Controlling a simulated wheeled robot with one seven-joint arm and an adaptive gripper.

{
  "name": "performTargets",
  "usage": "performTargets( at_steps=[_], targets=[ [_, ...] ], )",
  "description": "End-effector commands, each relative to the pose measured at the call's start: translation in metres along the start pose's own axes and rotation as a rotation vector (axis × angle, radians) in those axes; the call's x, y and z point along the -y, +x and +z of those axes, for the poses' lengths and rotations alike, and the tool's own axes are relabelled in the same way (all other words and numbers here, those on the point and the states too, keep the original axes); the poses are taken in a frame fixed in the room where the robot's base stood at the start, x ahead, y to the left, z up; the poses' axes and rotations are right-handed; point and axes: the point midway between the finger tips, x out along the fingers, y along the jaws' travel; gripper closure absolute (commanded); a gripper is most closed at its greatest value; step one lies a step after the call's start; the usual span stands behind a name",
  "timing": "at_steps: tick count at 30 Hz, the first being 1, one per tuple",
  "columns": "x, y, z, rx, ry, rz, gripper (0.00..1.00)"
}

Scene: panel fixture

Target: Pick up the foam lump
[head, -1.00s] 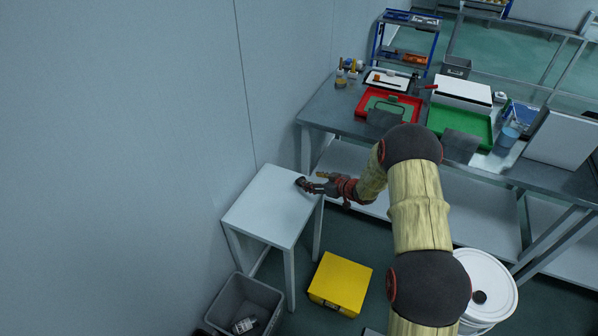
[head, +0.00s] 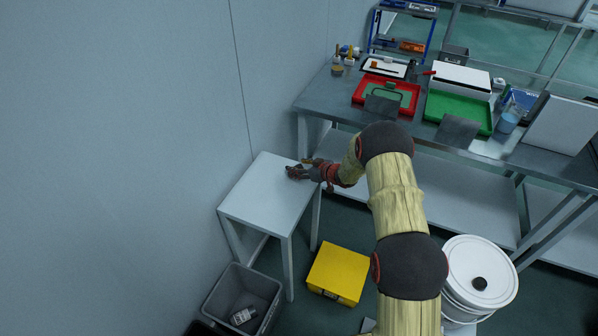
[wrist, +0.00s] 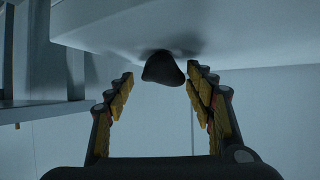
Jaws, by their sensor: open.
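The foam lump (wrist: 163,68) is a small dark, rounded piece on the white side table, which hangs along the top of the wrist view. It shows between and just beyond the tips of my two open fingers, with a gap on either side. In the head view my gripper (head: 304,170) reaches in from the right, low over the far right part of the tabletop. There the lump is a dark patch at the fingertips, hard to tell from the fingers.
The white side table (head: 262,195) is otherwise bare and stands by the wall. A yellow box (head: 338,272) and a grey bin (head: 243,295) stand on the floor before it. The long workbench (head: 335,105) with red and green trays lies behind my arm.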

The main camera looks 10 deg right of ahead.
Motion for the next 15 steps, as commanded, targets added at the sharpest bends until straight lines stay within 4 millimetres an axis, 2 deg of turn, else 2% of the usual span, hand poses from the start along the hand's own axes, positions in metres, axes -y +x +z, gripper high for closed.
performTargets(
  at_steps=[2, 15],
  targets=[
    [0.0002, -0.0003, -0.0002, 0.0, 0.0, 0.0, 0.47],
    [0.0004, -0.0005, 0.0003, 0.001, 0.0, -0.001, 0.72]
  ],
)
